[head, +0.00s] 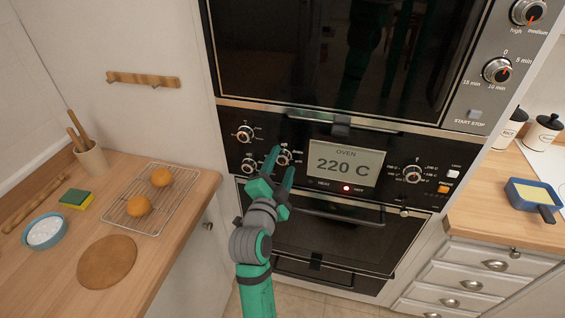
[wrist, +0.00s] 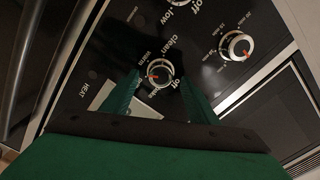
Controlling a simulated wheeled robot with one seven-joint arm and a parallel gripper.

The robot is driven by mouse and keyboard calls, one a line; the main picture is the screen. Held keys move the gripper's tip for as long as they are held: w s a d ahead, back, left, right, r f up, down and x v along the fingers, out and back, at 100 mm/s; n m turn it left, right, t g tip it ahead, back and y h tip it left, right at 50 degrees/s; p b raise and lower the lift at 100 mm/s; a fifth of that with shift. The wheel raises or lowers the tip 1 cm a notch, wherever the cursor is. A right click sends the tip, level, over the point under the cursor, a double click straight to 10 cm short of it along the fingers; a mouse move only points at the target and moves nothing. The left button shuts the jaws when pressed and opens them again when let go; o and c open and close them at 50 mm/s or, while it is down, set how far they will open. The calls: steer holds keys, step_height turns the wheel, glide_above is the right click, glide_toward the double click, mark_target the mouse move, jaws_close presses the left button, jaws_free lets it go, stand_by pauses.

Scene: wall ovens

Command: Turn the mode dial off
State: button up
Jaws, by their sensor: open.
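The mode dial (wrist: 163,71) is a round silver knob on the black oven panel, with "off", "warm" and "clean" printed around it. Its red pointer faces left in the wrist view, away from the word "off" at its right. My green gripper (wrist: 161,78) is open, with one finger on each side of the dial; I cannot tell whether either finger touches it. In the head view, my gripper (head: 282,162) is at the panel left of the display, and the dial (head: 284,155) shows partly between the fingertips.
Two more knobs, an upper one (head: 245,133) and a lower one (head: 249,165), sit left of the dial. The display (head: 346,162) reads 220 C, with a temperature knob (head: 413,173) to its right. Oven handles stick out above and below the panel.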

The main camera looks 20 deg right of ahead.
steer(key=shift+w+d, duration=0.35)
steer(key=shift+w, duration=0.1)
steer(key=c, duration=1)
